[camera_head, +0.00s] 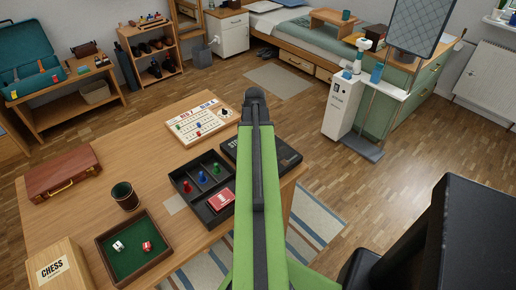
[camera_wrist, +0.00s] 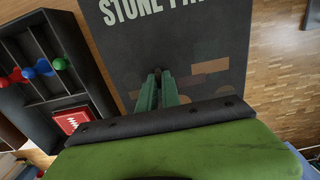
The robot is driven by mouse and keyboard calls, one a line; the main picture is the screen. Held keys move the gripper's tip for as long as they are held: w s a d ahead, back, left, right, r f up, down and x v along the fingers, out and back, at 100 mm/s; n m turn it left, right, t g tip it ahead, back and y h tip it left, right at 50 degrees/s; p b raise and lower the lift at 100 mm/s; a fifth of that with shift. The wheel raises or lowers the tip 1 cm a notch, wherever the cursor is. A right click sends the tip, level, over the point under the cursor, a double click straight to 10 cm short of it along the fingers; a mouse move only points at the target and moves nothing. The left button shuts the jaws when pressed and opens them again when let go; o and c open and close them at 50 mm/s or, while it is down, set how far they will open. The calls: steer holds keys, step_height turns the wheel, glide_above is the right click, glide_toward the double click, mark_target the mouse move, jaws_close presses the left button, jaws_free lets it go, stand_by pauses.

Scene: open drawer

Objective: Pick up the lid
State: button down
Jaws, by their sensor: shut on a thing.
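The lid (camera_wrist: 190,55) is a dark flat panel with pale "STONE" lettering and brown and grey blocks. It also shows in the head view (camera_head: 286,155), partly hidden behind my arm, right of the open black box tray (camera_head: 186,187). My gripper (camera_wrist: 158,76) has its green fingers close together over the lid in the wrist view, shut on it. The exact grip point is hard to see. In the head view my arm hides the gripper. I cannot tell whether the lid is clear of the table.
The tray holds colored pawns and a red card box (camera_head: 221,200). A game board (camera_head: 199,122), a dice tray (camera_head: 133,247), a dark cup (camera_head: 125,196), a brown case (camera_head: 62,173) and a chess box (camera_head: 57,265) share the wooden table. Open floor lies to the right.

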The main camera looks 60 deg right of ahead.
step_height(320, 180, up, 4)
steer(key=p, duration=0.2)
steer(key=shift+f+p, duration=0.15)
steer(key=shift+p, duration=0.25)
steer(key=s+d+r+p, duration=0.2)
steer(key=s+r+p, duration=0.1)
steer(key=s, duration=0.2)
steer(key=s+d+r+p, duration=0.2)
steer(key=s+r+p, duration=0.1)
steer(key=s, duration=0.2)
steer(key=shift+s+d, duration=0.25)
steer(key=shift+s, duration=0.15)
steer(key=shift+r, duration=0.1)
